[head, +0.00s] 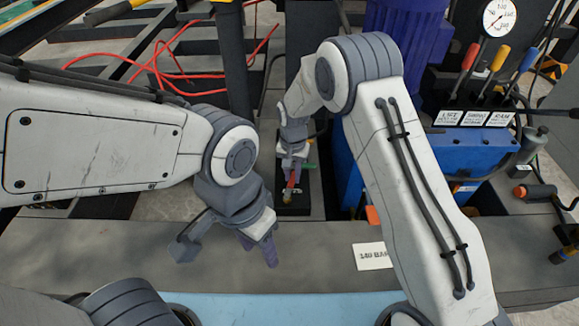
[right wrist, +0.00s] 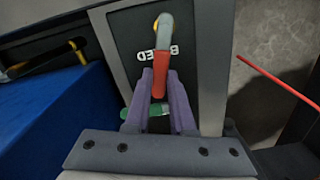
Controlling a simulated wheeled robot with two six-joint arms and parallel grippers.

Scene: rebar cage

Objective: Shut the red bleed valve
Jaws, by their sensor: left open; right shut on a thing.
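The red bleed valve handle (head: 291,184) stands on a dark block at the middle of the head view. In the head view, my right gripper (head: 291,166) partly hides the valve. My left gripper (head: 262,256) is open and empty over the grey ledge, lower left of the valve.
A green part (right wrist: 158,110) shows behind my right fingers. A blue unit (head: 470,150) with red, yellow and blue levers and a gauge (head: 499,17) stands at the right. Red cables (head: 150,68) and dark bars lie at the upper left. A white label (head: 372,256) is on the ledge.

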